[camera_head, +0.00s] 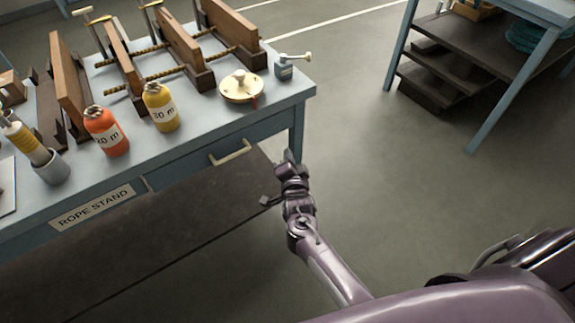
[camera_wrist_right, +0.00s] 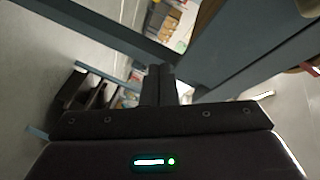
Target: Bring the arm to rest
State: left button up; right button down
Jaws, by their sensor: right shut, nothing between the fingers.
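My right gripper (camera_head: 288,160) hangs in front of the near right corner of the rope stand table (camera_head: 190,165) in the head view, beside the drawer handle. It looks apart from the table, though the gap is hard to judge. In the right wrist view its fingers (camera_wrist_right: 160,85) are together with nothing between them. My right arm reaches up from the lower right over the floor. My left gripper does not show.
A second table with shelves (camera_head: 450,70) stands at the upper right. The floor between is clear.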

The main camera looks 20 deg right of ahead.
jog(key=shift+s+a+f+n+g+y+p, duration=0.1)
jog(key=shift+s+f+n+g+y, duration=0.2)
jog(key=shift+f, duration=0.5)
jog(key=shift+s+a+f+n+g+y+p, duration=0.1)
jog(key=shift+f+n, duration=0.35)
jog(key=shift+f, duration=0.35)
jog(key=shift+s+a+f+n+g+y+p, duration=0.1)
jog(key=shift+s+f+n+g+y, duration=0.2)
jog(key=shift+f, duration=0.5)
jog(key=shift+f, duration=0.1)
